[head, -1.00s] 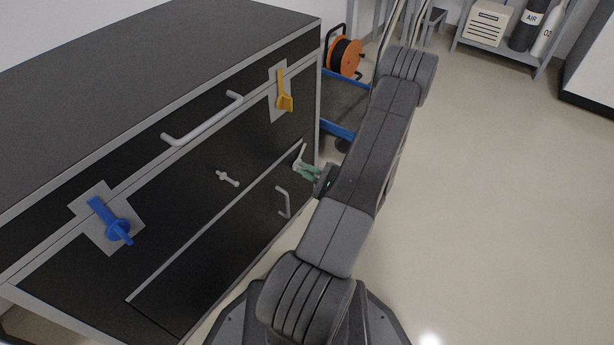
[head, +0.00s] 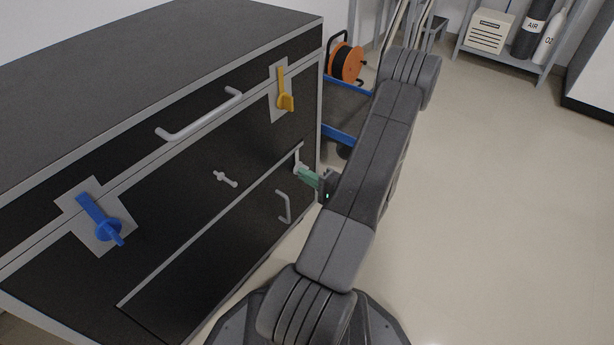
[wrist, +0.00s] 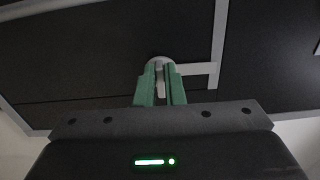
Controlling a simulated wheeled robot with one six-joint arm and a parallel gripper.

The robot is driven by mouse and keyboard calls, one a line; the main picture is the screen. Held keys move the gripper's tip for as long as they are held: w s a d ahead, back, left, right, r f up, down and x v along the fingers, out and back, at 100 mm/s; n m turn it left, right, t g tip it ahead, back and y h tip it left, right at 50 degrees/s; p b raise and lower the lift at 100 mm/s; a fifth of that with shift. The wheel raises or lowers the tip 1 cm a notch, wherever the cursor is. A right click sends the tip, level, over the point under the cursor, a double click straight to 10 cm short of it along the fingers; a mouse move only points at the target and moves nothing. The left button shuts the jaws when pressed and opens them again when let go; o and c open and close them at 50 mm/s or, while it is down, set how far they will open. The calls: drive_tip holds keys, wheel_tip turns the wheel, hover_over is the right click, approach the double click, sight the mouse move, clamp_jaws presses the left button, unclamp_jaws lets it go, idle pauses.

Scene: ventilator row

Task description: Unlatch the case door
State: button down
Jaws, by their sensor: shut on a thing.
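The case is a large black cabinet with grey edging (head: 160,82). Its low front door (head: 215,255) has a grey bar handle (head: 284,207). A pale grey latch (head: 297,158) sits at the door's upper right corner. My gripper (head: 302,172), with green fingers, is shut on this latch. In the wrist view my gripper (wrist: 160,80) has its fingers on either side of the latch's narrow grip (wrist: 160,88), in front of its round hub (wrist: 161,62). A grey bar (wrist: 197,70) runs right from the hub. The fingers partly hide the latch.
A blue lever (head: 100,220) and a yellow lever (head: 285,98) sit on pale plates above. A small grey cross handle (head: 225,179) and a long bar handle (head: 200,116) also stick out. A blue cart (head: 340,135) with an orange reel stands behind. Floor at right is clear.

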idle(0.3)
drive_tip(key=c, duration=1.5)
unclamp_jaws()
drive_tip(key=p+v, duration=0.3)
drive_tip(key=v, duration=1)
drive_tip(key=shift+s+d, duration=0.3)
